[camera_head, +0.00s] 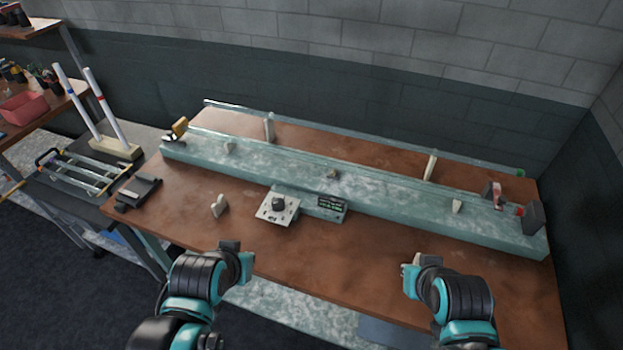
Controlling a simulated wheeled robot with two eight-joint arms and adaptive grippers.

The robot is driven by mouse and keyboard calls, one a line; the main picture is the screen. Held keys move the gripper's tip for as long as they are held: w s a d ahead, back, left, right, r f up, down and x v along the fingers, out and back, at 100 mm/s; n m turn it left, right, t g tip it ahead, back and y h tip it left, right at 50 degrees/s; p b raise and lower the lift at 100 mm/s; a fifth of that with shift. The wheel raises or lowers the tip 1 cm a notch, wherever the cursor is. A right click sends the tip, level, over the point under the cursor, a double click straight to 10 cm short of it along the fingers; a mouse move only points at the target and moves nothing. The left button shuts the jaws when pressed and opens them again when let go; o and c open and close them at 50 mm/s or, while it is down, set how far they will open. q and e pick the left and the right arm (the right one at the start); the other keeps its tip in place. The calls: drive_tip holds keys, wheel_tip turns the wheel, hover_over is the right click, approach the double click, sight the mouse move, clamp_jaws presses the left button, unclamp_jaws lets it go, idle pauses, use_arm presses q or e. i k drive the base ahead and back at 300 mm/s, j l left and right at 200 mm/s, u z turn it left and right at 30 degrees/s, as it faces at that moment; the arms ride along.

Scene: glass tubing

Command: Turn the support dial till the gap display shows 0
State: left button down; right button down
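The support dial (279,203) is a dark knob on a small pale panel (268,215) at the front of the long teal bench. My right gripper (409,266) is over the front of the table, right of and below the display, touching nothing I can make out. The finger gaps of both are too small to judge.
The long teal bench (380,202) crosses the wooden table (180,205), with glass tubing along and behind it. A dark device (138,192) lies at the table's left end. The table front between my grippers is clear.

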sight(278, 205)
drive_tip(key=i+j+u, duration=0.1)
drive_tip(key=i+j, duration=0.55)
drive_tip(key=i, duration=0.1)
